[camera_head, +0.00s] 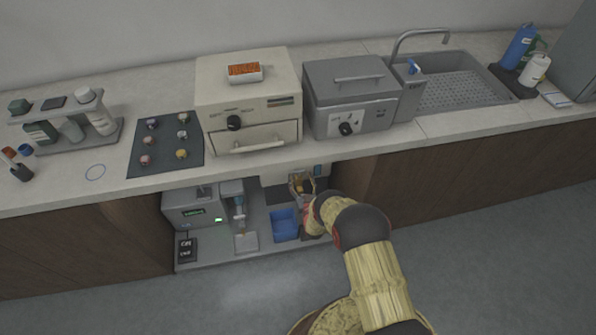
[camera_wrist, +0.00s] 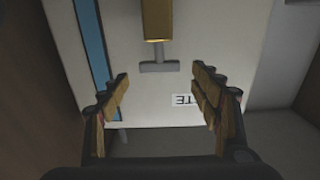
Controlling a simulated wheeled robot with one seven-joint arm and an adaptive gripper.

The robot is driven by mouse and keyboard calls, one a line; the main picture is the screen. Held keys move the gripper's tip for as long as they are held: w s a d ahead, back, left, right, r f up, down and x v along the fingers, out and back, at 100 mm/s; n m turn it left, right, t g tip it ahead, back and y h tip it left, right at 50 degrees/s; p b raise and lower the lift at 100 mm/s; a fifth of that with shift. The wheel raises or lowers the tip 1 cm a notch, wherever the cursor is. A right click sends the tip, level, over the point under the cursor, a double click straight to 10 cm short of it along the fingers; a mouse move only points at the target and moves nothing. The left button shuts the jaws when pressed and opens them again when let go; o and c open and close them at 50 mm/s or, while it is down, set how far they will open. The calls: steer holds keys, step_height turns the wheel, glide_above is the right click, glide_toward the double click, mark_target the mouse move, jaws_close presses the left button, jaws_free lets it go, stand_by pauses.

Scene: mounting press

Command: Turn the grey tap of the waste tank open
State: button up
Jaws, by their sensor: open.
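The waste tank (camera_wrist: 222,35) is a pale box with a blue vertical stripe and a partly visible label ending in "TE". A brass tap body (camera_wrist: 157,20) comes in from the top of the wrist view. The grey tap handle (camera_wrist: 159,67) is a small T-shaped piece at its end, its bar lying crosswise in the picture. My gripper (camera_wrist: 161,76) is open and empty, with one finger on either side of the handle and a gap on both sides. In the head view my gripper (camera_head: 303,185) is under the counter, in front of the tank (camera_head: 272,180), and my arm hides the handle.
A blue bin (camera_head: 285,225) stands on the low shelf (camera_head: 215,262) left of my arm. A grey machine (camera_head: 194,210) with a green display is further left. The countertop is above, and a wooden cabinet side (camera_head: 352,185) is close on the right.

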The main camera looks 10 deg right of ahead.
mark_target(299, 172)
steer(key=shift+w+b, duration=0.8)
steer(key=shift+w, duration=1.6)
steer(key=c, duration=0.3)
steer(key=c, duration=0.8)
steer(key=shift+c, duration=0.4)
